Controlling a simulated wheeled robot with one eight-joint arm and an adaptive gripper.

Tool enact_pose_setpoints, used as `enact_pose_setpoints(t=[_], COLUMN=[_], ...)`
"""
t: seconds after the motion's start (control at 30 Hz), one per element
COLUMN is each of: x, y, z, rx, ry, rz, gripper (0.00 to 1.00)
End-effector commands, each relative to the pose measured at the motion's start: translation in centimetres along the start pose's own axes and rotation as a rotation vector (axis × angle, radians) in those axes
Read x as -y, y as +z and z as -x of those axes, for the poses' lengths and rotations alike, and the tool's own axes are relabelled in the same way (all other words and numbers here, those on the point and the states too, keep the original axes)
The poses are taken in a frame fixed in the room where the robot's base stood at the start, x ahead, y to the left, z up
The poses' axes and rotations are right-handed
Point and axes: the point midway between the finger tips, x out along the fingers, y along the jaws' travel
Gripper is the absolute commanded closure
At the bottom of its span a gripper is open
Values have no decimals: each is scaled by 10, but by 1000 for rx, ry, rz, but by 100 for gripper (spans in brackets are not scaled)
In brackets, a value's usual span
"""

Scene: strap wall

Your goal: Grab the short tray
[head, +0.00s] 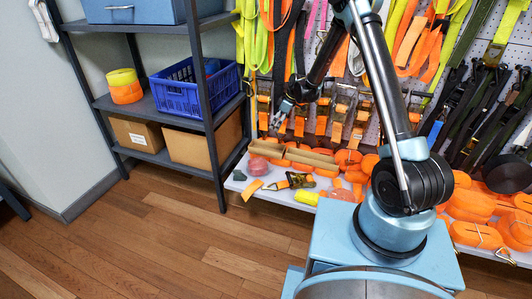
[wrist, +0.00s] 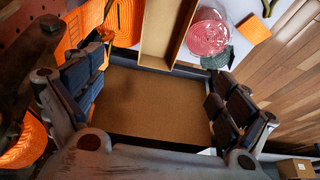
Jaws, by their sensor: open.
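A tan, narrow tray (head: 310,158) with low walls lies on the white bench top. In the wrist view the tray (wrist: 163,32) shows at the top middle, beyond my fingertips, its far end cut off by the frame. My gripper (head: 278,120) is open and empty, above the left end of the tray in the head view. In the wrist view my gripper (wrist: 155,84) has its fingers wide apart on either side of a flat brown surface. I cannot tell the height gap.
A pink round item (wrist: 208,34) sits beside the tray. Orange strap rolls (head: 470,205) crowd the bench, and straps hang on the pegboard behind. A dark shelf rack with a blue crate (head: 195,90) stands to the left. The wooden floor (head: 160,230) in front is clear.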

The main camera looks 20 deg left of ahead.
Motion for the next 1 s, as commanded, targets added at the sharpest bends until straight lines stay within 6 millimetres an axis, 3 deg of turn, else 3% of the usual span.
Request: enact_pose_setpoints(t=[0.27,0.8,1.0], x=[1,1,1], y=[-3,-3,-3], z=[-26,-106,-126], rx=[-3,-3,-4], ry=[-4,-4,-4], rz=[16,15,14], gripper=[5,5,5])
